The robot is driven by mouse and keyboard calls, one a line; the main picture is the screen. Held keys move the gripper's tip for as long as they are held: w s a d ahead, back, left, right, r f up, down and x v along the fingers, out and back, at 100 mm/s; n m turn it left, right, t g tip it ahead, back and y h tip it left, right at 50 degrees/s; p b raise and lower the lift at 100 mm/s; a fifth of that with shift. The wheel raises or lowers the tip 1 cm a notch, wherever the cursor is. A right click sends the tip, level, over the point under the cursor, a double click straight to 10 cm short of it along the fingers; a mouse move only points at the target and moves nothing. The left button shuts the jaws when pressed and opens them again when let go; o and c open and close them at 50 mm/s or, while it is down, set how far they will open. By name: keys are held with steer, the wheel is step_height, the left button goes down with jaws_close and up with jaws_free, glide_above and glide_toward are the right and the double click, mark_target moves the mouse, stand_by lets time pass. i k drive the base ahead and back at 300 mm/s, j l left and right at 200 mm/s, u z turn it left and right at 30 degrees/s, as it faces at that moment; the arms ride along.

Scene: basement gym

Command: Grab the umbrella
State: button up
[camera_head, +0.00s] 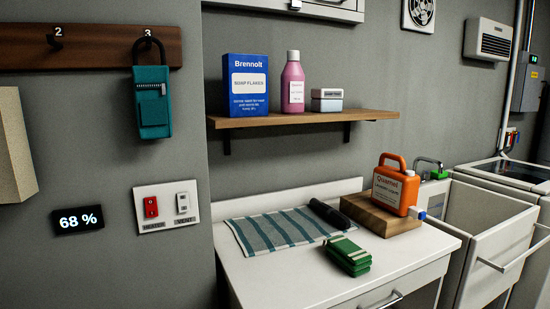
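A short dark cylinder (331,214), which looks like a folded compact umbrella, lies on the white counter (290,288). It rests at the right end of a striped grey-and-teal towel (275,231), close to a wooden block (372,217). My gripper is not in view.
An orange jug (395,186) stands on the block, left of a white sink (485,215). Above, a wooden shelf (350,117) holds a blue box (245,85), a pink bottle (292,84) and a small white box (326,100). A teal pouch (152,103) hangs from hook 3.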

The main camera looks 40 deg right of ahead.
mark_target(331, 215)
steer(key=z, duration=1.55)
steer(key=i+l+u, duration=0.2)
steer(key=l, duration=0.3)
steer(key=i+l+u, duration=0.2)
steer(key=l, duration=0.35)
steer(key=i+l+u, duration=0.2)
steer(key=l, duration=0.35)
steer(key=l+u, duration=0.2)
steer(key=l, duration=0.35)
steer(key=l+u, duration=0.2)
steer(key=l, duration=0.4)
steer(key=i, duration=1.05)
